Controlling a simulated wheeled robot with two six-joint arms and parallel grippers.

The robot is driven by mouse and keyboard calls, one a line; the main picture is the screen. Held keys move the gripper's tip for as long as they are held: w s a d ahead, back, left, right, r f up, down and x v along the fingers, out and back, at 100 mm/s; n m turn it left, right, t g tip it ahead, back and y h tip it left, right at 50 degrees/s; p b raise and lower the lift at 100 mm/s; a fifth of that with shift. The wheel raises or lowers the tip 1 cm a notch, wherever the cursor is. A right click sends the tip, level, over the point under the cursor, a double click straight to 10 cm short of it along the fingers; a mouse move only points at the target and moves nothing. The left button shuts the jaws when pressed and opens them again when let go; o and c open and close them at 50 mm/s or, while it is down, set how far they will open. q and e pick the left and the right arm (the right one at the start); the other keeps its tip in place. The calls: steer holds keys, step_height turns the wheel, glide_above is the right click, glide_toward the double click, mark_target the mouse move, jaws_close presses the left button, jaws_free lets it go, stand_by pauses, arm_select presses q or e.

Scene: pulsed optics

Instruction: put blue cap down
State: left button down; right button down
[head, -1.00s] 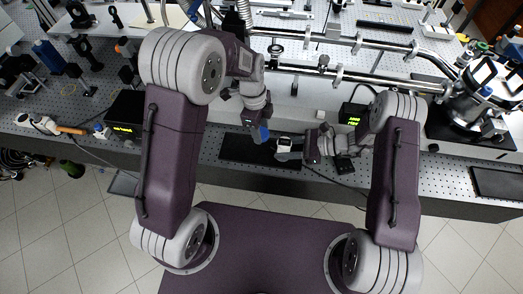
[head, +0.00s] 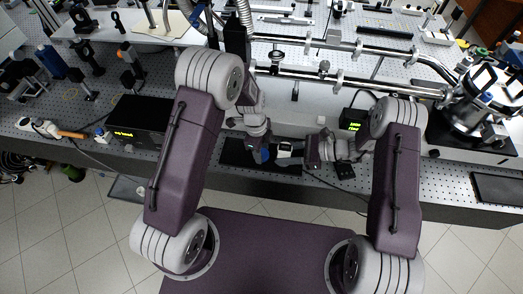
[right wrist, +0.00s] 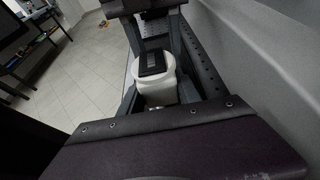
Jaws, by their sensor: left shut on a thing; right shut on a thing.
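The blue cap (head: 264,157) is in my left gripper (head: 261,150), which points down over a black mat (head: 232,156) near the table's front edge. The gripper's jaws are shut on the cap and partly hide it. Whether the cap touches the mat cannot be told. My right gripper (head: 293,149) comes in from the right, shut on a white container (head: 284,151), close beside the cap. The right wrist view shows the white container (right wrist: 158,88) between the fingers, with a black part on it.
A black box with a lit yellow display (head: 139,124) stands left of the mat. Another box with a green display (head: 352,120) stands behind my right gripper. Steel pipes (head: 300,72) run across the back. The table's front edge is close to both grippers.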

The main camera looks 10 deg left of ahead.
arm_select(q)
steer(key=c, duration=0.7)
jaws_free()
steer(key=shift+f, duration=0.15)
arm_select(e)
steer(key=shift+f, duration=0.1)
arm_select(q)
step_height(320, 180, up, 12)
steer(key=a, duration=0.1)
steer(key=s+a+n, duration=0.4)
steer(key=s+n, duration=0.3)
steer(key=n, duration=0.3)
steer(key=s+a+n+t+y, duration=0.1)
steer(key=s+a+n, duration=0.3)
steer(key=n, duration=0.6)
steer(key=s, duration=0.2)
steer(key=shift+s+a+n, duration=0.35)
steer(key=shift+a+n, duration=0.05)
arm_select(e)
jaws_free()
